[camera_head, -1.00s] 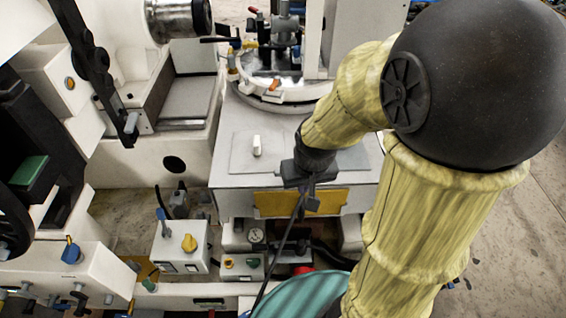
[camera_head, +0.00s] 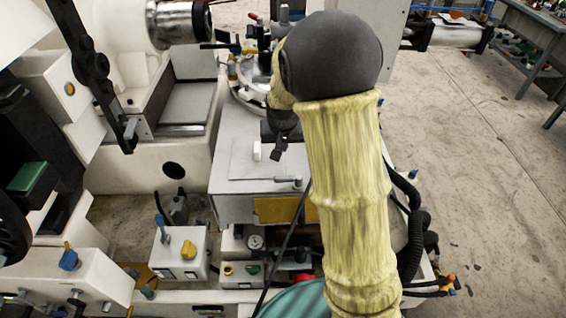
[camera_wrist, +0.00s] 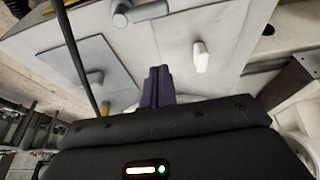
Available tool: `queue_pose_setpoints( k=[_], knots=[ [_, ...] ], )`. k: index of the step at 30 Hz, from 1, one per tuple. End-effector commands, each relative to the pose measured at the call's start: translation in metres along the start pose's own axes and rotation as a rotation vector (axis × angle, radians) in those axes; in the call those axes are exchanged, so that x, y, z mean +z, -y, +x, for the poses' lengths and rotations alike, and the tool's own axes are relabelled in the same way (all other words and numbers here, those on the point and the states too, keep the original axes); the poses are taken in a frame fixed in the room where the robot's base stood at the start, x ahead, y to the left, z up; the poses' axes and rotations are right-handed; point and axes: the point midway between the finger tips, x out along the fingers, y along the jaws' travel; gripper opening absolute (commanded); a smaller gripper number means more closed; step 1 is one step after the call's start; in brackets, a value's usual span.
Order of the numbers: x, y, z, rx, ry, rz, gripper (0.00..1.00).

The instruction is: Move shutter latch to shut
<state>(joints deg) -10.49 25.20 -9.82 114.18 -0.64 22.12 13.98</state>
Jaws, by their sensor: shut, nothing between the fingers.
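A small white upright tab (camera_head: 257,151) stands on the grey cabinet top; a similar white tab (camera_wrist: 201,57) shows in the wrist view, right of my fingers. A grey lever handle (camera_head: 289,181) lies near the cabinet's front edge; a grey lever (camera_wrist: 145,11) shows at the top of the wrist view. I cannot tell for certain which of these is the shutter latch. My gripper (camera_head: 277,155) is over the cabinet top, just right of the white tab. In the wrist view its dark purple fingers (camera_wrist: 158,86) are together and empty, apart from the tab and lever.
A round fixture (camera_head: 250,92) stands behind the cabinet. A black cable (camera_wrist: 78,55) crosses the wrist view. Open floor (camera_head: 480,170) lies to the right.

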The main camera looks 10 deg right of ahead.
Motion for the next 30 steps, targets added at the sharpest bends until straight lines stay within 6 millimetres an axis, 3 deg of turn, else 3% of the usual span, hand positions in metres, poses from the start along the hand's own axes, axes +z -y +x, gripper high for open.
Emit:
queue_pose_setpoints(
  k=[5, 22, 30],
  knots=[
    [0.001, -0.001, 0.015, 0.002, 0.004, 0.001, 0.0],
    [0.001, -0.002, 0.099, 0.002, 0.004, 0.002, 0.0],
    [0.032, -0.001, 0.086, 0.001, 0.002, 0.001, 0.0]
  ],
)
